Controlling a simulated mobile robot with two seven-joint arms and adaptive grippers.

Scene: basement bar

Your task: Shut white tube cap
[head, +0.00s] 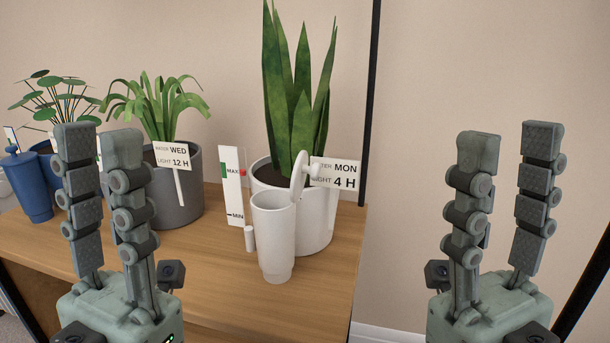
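The white tube (274,240) stands upright on the wooden shelf, near its front right. Its round white cap (299,177) is tilted up on edge at the tube's rear right, so the tube is open. My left gripper (98,142) points up at the left, its fingers apart and empty, in front of the shelf. My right gripper (510,145) points up at the right, its fingers apart and empty, clear of the shelf. Neither gripper touches the tube or the cap.
A snake plant in a white pot (318,222) stands right behind the tube. A MAX/MIN gauge (232,188) is left of it. A grey pot (183,205) and a blue tube (27,188) stand further left. A dark post (369,100) rises at the shelf's right end.

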